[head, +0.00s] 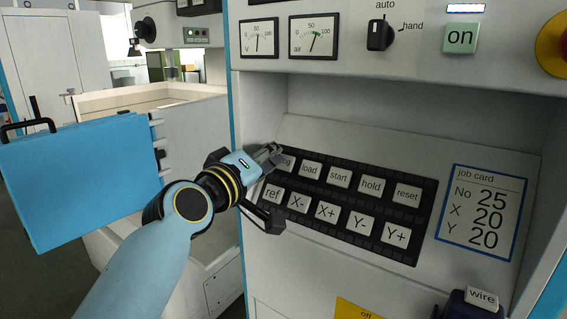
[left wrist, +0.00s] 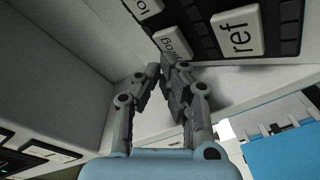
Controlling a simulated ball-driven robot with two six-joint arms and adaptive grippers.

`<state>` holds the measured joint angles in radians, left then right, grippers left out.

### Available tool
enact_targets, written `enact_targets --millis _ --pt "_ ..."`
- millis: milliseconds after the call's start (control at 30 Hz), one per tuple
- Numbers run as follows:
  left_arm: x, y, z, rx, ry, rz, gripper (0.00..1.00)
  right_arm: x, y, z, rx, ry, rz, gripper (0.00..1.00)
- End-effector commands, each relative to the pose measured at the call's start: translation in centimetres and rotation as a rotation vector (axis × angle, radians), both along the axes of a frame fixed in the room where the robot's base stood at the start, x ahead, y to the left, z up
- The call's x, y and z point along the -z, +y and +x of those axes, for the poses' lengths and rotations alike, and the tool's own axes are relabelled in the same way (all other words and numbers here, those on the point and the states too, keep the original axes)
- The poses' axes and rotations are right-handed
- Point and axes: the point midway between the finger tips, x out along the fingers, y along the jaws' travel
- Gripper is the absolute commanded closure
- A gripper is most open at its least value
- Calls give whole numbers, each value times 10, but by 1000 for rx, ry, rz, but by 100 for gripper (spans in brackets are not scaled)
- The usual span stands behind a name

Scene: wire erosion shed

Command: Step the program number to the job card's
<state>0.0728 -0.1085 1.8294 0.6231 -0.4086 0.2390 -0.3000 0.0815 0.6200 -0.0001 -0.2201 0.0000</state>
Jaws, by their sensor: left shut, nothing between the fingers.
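The job card (head: 483,210) on the right of the sloping panel has a blue border and reads No 25, X 20, Y 20. The black keypad (head: 340,235) holds two rows of white keys. My left gripper (head: 273,153) is shut and empty at its top left key, hiding most of that key; a final "g" shows. In the left wrist view the fingertips (left wrist: 163,68) are close to this key (left wrist: 173,44), with the ref key (left wrist: 238,31) beside it. I cannot tell whether they touch it. No program number readout is visible. My right gripper is out of view.
Other keys include load (head: 310,170), start (head: 340,178), hold (head: 371,186) and reset (head: 407,195). Above are two dials, an auto/hand knob (head: 379,36) and an on button (head: 460,38). A blue case (head: 80,180) stands left; a wire-labelled part (head: 481,297) is lower right.

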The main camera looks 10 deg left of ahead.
Motion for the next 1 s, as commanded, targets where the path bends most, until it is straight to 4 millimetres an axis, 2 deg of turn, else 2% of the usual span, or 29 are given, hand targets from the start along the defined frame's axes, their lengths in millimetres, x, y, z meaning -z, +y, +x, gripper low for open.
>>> enact_targets --millis 1000 --pt "5 -2 6 0 0 0 100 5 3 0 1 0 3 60"
